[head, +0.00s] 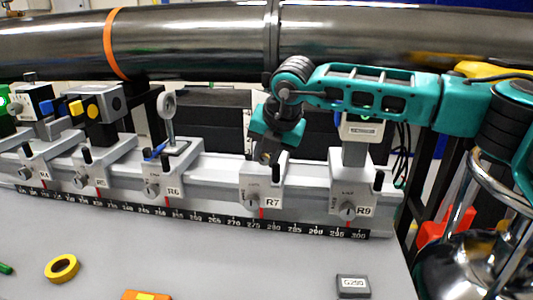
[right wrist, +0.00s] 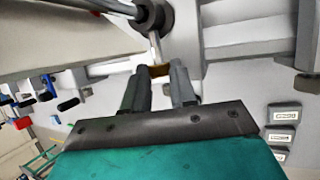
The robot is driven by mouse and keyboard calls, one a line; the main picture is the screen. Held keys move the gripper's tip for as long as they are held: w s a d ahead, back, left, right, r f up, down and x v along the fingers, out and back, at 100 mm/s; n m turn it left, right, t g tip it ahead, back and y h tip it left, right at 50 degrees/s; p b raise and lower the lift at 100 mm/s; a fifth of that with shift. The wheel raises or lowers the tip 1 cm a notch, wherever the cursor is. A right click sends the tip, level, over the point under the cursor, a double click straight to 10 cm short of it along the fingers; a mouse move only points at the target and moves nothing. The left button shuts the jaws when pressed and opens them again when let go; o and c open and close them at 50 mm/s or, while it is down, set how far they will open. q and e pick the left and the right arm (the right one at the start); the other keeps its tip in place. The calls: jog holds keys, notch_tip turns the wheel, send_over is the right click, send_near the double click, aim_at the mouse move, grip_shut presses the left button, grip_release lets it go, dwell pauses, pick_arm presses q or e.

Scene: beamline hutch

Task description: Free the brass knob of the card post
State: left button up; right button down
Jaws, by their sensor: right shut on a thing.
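My right gripper (head: 265,157) reaches down from the upper right to the top of the carriage labelled R7 (head: 262,185). In the right wrist view its two dark fingers (right wrist: 159,82) are shut on a small brass knob (right wrist: 159,70). The knob sits beside a thin silver stem (right wrist: 155,47) under a round black collar (right wrist: 154,15). In the head view my gripper and arm hide most of the post and the knob. My left gripper is in neither view.
Carriages R6 (head: 172,180) and R9 (head: 352,190) stand on the same rail on either side. A round optic on a post (head: 167,108) rises from R6. A large steel pipe (head: 200,40) runs behind. Yellow tape (head: 62,268) and a labelled grey box (head: 352,286) lie in front.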

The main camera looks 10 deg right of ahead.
jog(key=shift+a, duration=0.1)
jog(key=h, duration=0.1)
jog(key=g+h+p, duration=0.1)
jog(key=h, duration=0.1)
jog(key=shift+w+a+r+n+g, duration=0.15)
jog(key=shift+a+n+g, duration=0.15)
jog(key=shift+a, duration=0.05)
jog(key=shift+w+a+n+g+h+p, duration=0.1)
jog(key=shift+n+g+h+p, duration=0.15)
jog(key=shift+h+p, duration=0.35)
jog(key=shift+w+a+n+g+h+p, duration=0.15)
jog(key=shift+g+h+p, duration=0.1)
jog(key=shift+h, duration=0.65)
jog(key=shift+s, duration=0.1)
jog(key=c, duration=1.2)
grip_release()
jog(key=v, duration=1.2)
jog(key=shift+s+a+r, duration=0.15)
jog(key=shift+a+r, duration=0.1)
jog(key=shift+r, duration=0.05)
